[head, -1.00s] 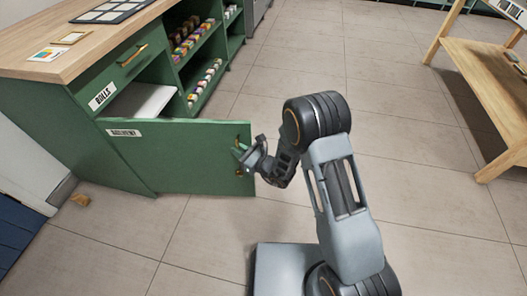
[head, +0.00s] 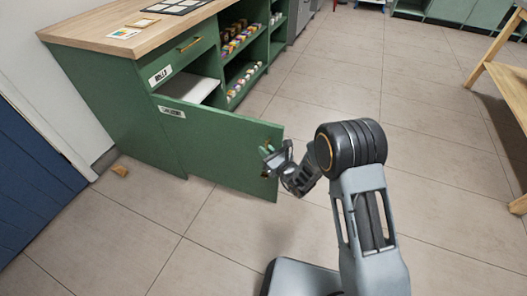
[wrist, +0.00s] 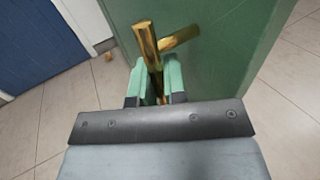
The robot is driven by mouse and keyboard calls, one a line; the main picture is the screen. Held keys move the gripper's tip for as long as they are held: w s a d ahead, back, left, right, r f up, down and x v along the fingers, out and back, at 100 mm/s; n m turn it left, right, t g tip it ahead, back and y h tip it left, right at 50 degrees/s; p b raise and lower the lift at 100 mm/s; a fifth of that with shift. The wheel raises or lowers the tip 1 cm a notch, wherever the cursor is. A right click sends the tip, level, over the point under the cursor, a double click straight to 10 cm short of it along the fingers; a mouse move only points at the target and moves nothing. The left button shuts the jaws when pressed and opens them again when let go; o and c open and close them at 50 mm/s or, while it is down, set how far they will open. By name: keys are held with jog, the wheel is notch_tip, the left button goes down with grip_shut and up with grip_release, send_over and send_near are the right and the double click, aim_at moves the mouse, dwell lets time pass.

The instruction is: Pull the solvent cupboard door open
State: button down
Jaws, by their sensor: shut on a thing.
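The green cupboard door (head: 222,140) stands swung out from the cabinet (head: 125,95), with a white label (head: 172,112) near its top left corner. My gripper (head: 269,151) is at the free edge of the door. In the wrist view my gripper's green finger pads (wrist: 158,82) are shut around the brass handle (wrist: 150,50), and the door face (wrist: 215,55) is just beyond it. The handle's lower part is hidden between the fingers. The label text is too small to read surely.
A drawer (head: 185,48) labelled "ROLLS" sits above the opening, where a white stack (head: 190,88) shows. Shelves of colourful items (head: 238,42) are to the right. A small wooden block (head: 120,170) lies on the floor. A wooden table (head: 505,70) stands far right. The tiled floor between is clear.

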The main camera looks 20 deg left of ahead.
jog(key=c, duration=1.4)
grip_release()
jog(key=shift+w+d+r, duration=0.1)
jog(key=shift+w+d, duration=0.1)
jog(key=shift+d, duration=0.2)
jog(key=shift+o, duration=1)
jog(key=shift+s+a, duration=0.1)
jog(key=shift+a, duration=0.1)
jog(key=p+v, duration=0.2)
jog(key=v, duration=1.1)
jog(key=shift+s+d+p, duration=0.25)
jog(key=shift+s+p, duration=0.1)
jog(key=shift+s, duration=0.05)
